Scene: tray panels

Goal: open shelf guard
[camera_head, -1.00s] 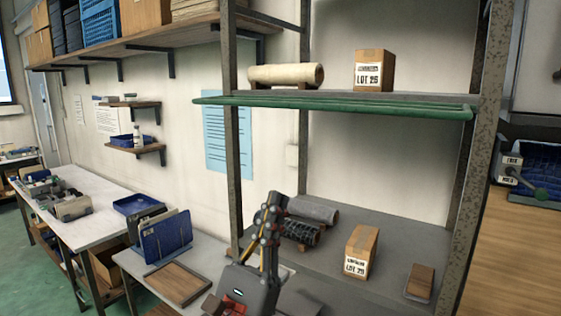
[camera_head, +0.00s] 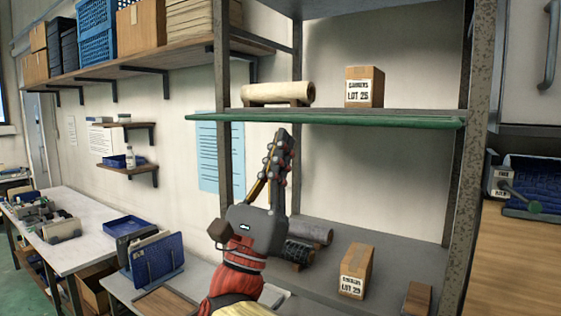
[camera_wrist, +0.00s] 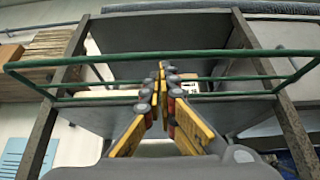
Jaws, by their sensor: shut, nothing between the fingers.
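The shelf guard is a green rail (camera_head: 340,121) across the front of the upper shelf, between the two front posts. In the wrist view the guard (camera_wrist: 215,57) shows as a green frame with a front bar and a second bar behind or below it. My gripper (camera_head: 283,135) is shut and empty, pointing up, with its tips just below the guard in the head view. In the wrist view my gripper (camera_wrist: 162,66) has its fingertips close together near the guard's bars. I cannot tell whether they touch it.
On the upper shelf are a pale roll (camera_head: 276,93) and a LOT box (camera_head: 364,88). The lower shelf (camera_head: 408,258) holds rolls, another box (camera_head: 355,272) and a small brown block (camera_head: 417,299). Speckled posts (camera_head: 471,150) frame the rack. A white table (camera_head: 70,232) stands left.

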